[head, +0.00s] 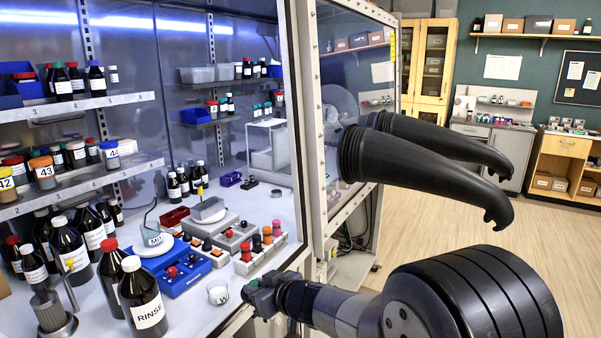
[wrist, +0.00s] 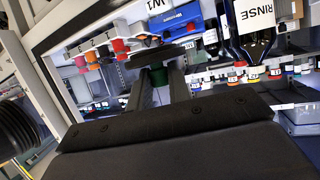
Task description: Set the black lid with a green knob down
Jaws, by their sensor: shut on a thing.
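My gripper (head: 262,298) is at the front edge of the cabinet's white worktop. In the wrist view my gripper (wrist: 160,88) is shut on the green knob (wrist: 159,76) of the black lid. The lid's dark disc (wrist: 165,54) shows just beyond the fingertips. In the head view I cannot make out the lid clearly beside the dark gripper. A small white cup marked W (head: 218,293) stands on the worktop just left of my gripper.
A RINSE bottle (head: 143,298) and other brown bottles stand at the left. A blue device (head: 187,272) and a rack with red and orange caps (head: 260,250) stand behind the cup. Black gloves (head: 430,165) stick out from the open glass panel at the right.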

